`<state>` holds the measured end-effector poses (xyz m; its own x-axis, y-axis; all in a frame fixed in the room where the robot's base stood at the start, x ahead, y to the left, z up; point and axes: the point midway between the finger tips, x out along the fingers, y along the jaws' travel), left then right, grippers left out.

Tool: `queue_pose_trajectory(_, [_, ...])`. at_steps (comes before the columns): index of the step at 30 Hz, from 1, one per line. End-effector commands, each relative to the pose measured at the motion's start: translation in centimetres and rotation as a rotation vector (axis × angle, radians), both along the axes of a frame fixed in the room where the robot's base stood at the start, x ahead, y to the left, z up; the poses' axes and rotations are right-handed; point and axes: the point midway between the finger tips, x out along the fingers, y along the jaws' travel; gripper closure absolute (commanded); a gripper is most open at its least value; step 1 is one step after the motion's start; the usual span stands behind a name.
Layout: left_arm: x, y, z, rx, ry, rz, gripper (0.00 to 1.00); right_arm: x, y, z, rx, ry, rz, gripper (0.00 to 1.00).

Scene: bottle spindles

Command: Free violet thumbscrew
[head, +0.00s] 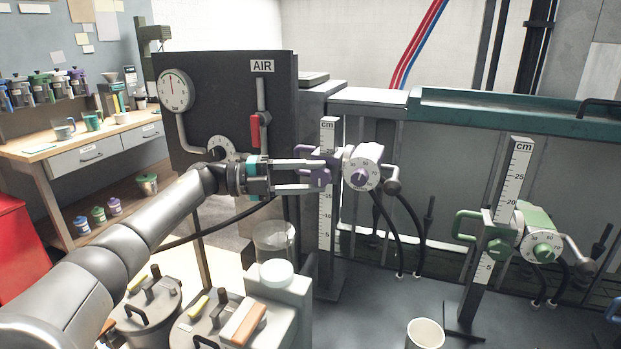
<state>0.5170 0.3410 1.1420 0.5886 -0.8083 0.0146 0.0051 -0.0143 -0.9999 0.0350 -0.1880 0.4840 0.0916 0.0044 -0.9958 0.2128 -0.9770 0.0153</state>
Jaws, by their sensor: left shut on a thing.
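My left gripper (318,176) reaches in from the left, its two pale fingers one above the other. They are shut on the violet thumbscrew (320,178), which sits on the front of the violet carriage on an upright scale post (327,222) marked "cm". The fingers partly cover the thumbscrew and the carriage. My right gripper is not in view.
A similar green spindle unit (540,233) stands on a second scale post to the right. A black panel with a gauge (175,90) and a red-handled valve (255,131) stands behind my arm. Lidded pots (150,298) and a white cup (425,333) are below.

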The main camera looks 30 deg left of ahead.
Motion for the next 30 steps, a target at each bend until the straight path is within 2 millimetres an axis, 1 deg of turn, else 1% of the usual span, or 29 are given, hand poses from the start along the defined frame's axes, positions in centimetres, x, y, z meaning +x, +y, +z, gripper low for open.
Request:
queue_pose_trajectory(5, [0.0, -0.1, -0.1, -0.001, 0.004, -0.002, 1.00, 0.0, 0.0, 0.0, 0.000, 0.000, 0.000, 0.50])
queue_pose_trajectory(6, [0.0, -0.1, -0.1, -0.001, 0.004, -0.002, 0.47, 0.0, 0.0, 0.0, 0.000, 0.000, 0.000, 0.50])
queue_pose_trajectory(13, [0.0, -0.1, -0.1, -0.001, 0.003, -0.001, 0.21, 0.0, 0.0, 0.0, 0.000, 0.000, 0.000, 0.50])
queue_pose_trajectory(20, [0.0, 0.0, 0.0, 0.000, 0.002, -0.001, 0.21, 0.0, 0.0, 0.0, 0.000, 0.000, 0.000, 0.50])
queue_pose_trajectory(23, [-0.3, 0.4, -0.1, 0.000, 0.003, 0.001, 0.21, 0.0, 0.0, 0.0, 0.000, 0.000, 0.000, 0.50])
queue_pose_trajectory(26, [-0.9, 1.4, -0.1, 0.003, 0.003, 0.002, 0.21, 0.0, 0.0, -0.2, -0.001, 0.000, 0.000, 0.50])
queue_pose_trajectory(30, [-2.7, 3.8, -0.3, 0.002, 0.005, 0.004, 0.21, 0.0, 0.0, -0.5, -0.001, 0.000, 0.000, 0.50])
